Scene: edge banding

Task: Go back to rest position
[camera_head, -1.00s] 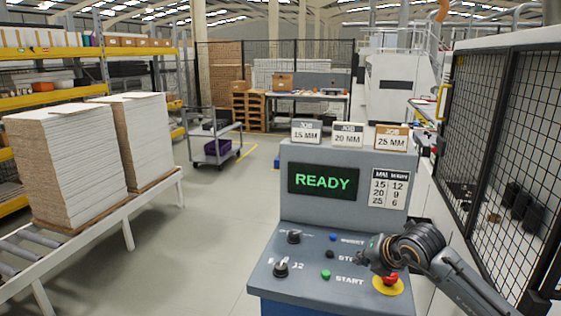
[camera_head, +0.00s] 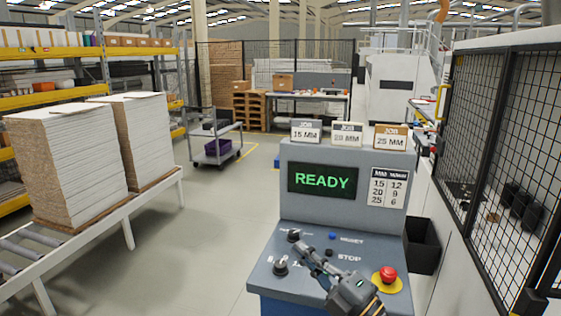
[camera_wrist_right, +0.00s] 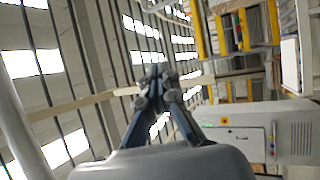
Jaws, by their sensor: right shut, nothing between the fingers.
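My right gripper (camera_head: 300,249) is shut and empty over the control desk (camera_head: 265,290), its tips near the upper knob (camera_head: 293,235). I cannot tell whether it touches anything. Its body covers the START button and part of the labels. Its closed fingers also show in the right wrist view (camera_wrist_right: 158,78), against the roof and shelves. The red emergency button (camera_head: 388,274) sits just right of the gripper's body. The screen (camera_head: 322,180) reads READY in green. My left gripper is not in view.
Job cards (camera_head: 347,134) stand on top of the console. A dark bin (camera_head: 424,247) is to its right, beside a mesh fence (camera_head: 500,150). Board stacks (camera_head: 70,165) rest on a roller conveyor at the left. The floor (camera_head: 215,220) between is clear.

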